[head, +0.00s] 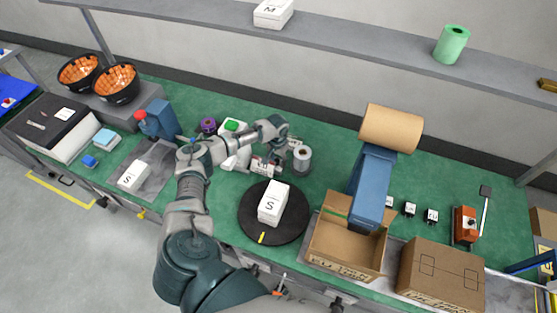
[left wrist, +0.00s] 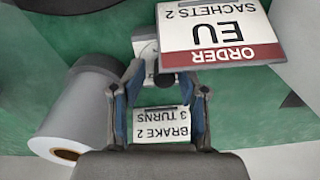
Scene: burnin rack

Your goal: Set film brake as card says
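A grey film roll (head: 301,160) with a pale end stands on the green bench; in the left wrist view it lies left of my fingers (left wrist: 78,112). The white order card (left wrist: 220,35) reads ORDER, EU, SACHETS 2. A white label (left wrist: 162,125) reads BRAKE 2, 3 TURNS and shows between my fingers. A white part with a grey round piece (left wrist: 147,50) sits just beyond the fingertips; whether they touch it is unclear. My left gripper (head: 276,154) is beside the film roll, pointing down; its fingers (left wrist: 163,90) stand apart, with nothing visibly gripped. My right gripper is not in view.
A black turntable (head: 243,212) bears a white S box (head: 273,203). An open carton (head: 318,235) stands under a blue dispenser (head: 370,187) with a brown paper roll (head: 391,128). A closed carton (head: 440,277) is to its right. A shelf (head: 350,27) runs above the bench.

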